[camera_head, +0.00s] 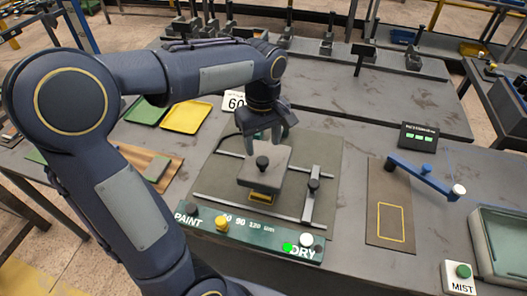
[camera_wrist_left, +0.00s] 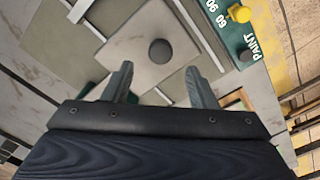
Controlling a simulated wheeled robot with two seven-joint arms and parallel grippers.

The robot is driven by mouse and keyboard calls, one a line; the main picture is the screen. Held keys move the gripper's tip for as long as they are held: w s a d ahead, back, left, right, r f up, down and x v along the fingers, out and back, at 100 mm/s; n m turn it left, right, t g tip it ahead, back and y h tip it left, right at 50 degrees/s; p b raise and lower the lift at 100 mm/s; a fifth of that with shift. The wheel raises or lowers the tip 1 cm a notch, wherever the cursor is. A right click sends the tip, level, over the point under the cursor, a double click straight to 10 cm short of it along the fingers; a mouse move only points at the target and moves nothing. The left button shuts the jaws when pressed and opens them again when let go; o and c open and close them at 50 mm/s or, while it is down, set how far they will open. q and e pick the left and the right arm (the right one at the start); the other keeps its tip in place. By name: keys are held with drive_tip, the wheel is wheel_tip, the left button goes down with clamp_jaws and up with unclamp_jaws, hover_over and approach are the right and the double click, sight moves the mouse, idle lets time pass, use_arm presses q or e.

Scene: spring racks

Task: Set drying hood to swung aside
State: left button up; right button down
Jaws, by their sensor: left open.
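A light grey square plate with a dark round knob (camera_head: 262,162) sits over the dark green board of the PAINT/DRY station; it also shows in the left wrist view (camera_wrist_left: 140,28). No part is labelled as the drying hood; this plate may be it, but I cannot tell for sure. A blue bar (camera_head: 425,174) with a white knob at its right end reaches over the table on the right. My left gripper (camera_head: 268,142) is above the plate, open and empty. In the left wrist view its fingers (camera_wrist_left: 158,82) are apart, with the knob beyond them. My right gripper is not in view.
The green front panel (camera_head: 250,232) carries a yellow knob, a white knob and a lit green light near DRY. A brown mat (camera_head: 376,175) with a yellow outline lies under the blue bar. A MIST button (camera_head: 461,277) and a tray (camera_head: 503,262) stand at right.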

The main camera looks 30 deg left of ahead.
sight(263, 160)
use_arm(q)
wheel_tip(263, 160, down, 6)
drive_tip(key=shift+f, duration=0.1)
drive_tip(key=shift+c, duration=0.4)
clamp_jaws()
